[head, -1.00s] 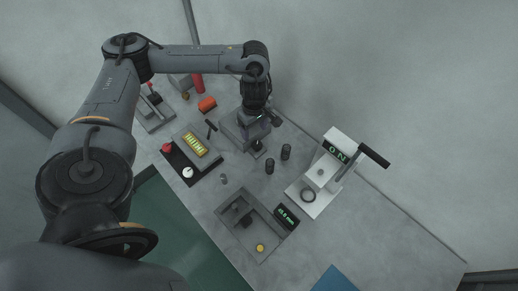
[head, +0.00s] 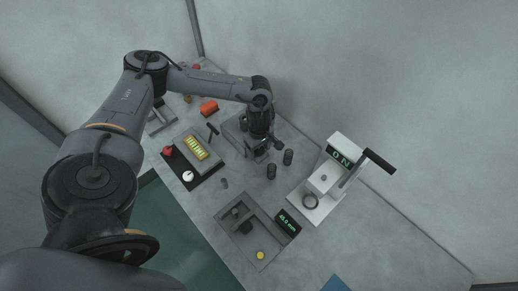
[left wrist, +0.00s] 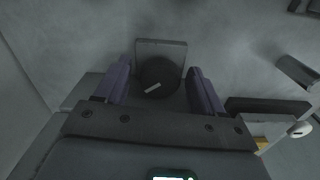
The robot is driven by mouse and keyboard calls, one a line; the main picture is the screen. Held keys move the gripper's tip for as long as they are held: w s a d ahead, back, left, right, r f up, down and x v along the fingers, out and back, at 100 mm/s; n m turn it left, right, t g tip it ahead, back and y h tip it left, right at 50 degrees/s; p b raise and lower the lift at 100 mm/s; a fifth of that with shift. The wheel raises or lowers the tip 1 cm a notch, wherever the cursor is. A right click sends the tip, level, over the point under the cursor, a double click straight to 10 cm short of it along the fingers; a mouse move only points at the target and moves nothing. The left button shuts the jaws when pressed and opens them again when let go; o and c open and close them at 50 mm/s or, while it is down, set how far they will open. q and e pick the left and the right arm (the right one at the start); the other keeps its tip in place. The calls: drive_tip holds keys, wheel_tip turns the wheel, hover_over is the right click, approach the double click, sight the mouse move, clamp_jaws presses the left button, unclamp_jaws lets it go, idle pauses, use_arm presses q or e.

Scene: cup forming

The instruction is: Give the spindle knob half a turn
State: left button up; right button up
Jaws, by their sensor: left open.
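The spindle knob (left wrist: 158,74) is a dark round knob with a pale line mark on its face, in front of a grey square plate (left wrist: 172,44) in the left wrist view. The mark slants up to the right. My left gripper (left wrist: 160,84) is open, with one purple-sided finger on each side of the knob. Gaps show between the fingers and the knob. In the head view my left gripper (head: 262,150) is over the grey block (head: 232,128) at the table's back edge and hides the knob. My right gripper is in neither view.
Two dark cylinders (head: 288,157) stand close to the right of my left gripper. A white press (head: 325,185) with a black-handled lever is further right. A black mat (head: 187,175), a grey tray (head: 245,245) and a display (head: 288,222) lie in front.

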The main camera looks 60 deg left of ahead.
use_arm(q)
drive_tip(key=shift+c, duration=0.2)
drive_tip(key=c, duration=1)
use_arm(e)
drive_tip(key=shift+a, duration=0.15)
use_arm(q)
drive_tip(key=shift+s+n+p, duration=0.1)
drive_tip(key=shift+n+p, duration=0.65)
drive_tip(key=shift+n, duration=0.45)
drive_tip(key=shift+n+p, duration=0.35)
drive_tip(key=shift+n, duration=0.75)
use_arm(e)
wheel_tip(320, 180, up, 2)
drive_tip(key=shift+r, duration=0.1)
use_arm(q)
drive_tip(key=o, duration=1)
drive_tip(key=shift+o, duration=0.2)
drive_tip(key=shift+f+m, duration=0.1)
drive_tip(key=shift+m, duration=0.2)
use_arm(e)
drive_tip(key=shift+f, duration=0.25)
